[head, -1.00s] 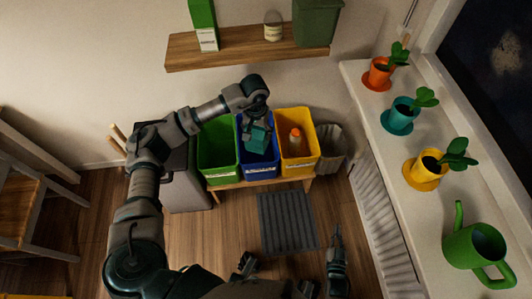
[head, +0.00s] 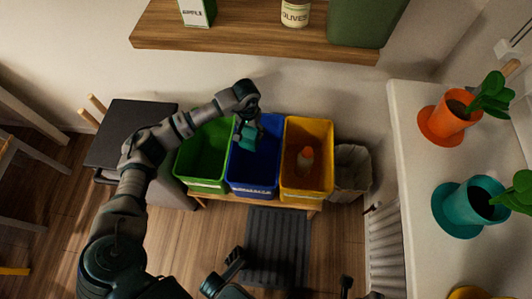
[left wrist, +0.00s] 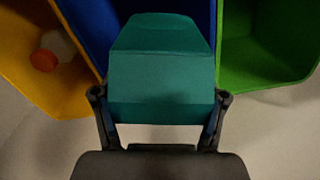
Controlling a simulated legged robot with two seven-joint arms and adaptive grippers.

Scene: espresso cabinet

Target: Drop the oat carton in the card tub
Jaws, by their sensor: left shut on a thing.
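The teal carton (head: 249,138) is in my left gripper (head: 247,124), which is shut on it. In the left wrist view the carton (left wrist: 160,85) sits between the two fingers of the gripper (left wrist: 160,110). In the head view it appears over the back part of the open blue tub (head: 253,172). The blue tub's wall (left wrist: 185,12) shows behind the carton in the left wrist view. The tub's front label is too small to read.
A green tub (head: 206,155) stands left of the blue one, and a yellow tub (head: 318,135) holding an orange-capped bottle (head: 305,158) stands right. A grey bin (head: 350,172) is beside it. A wooden shelf (head: 250,40) is above; potted plants line the sill at right.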

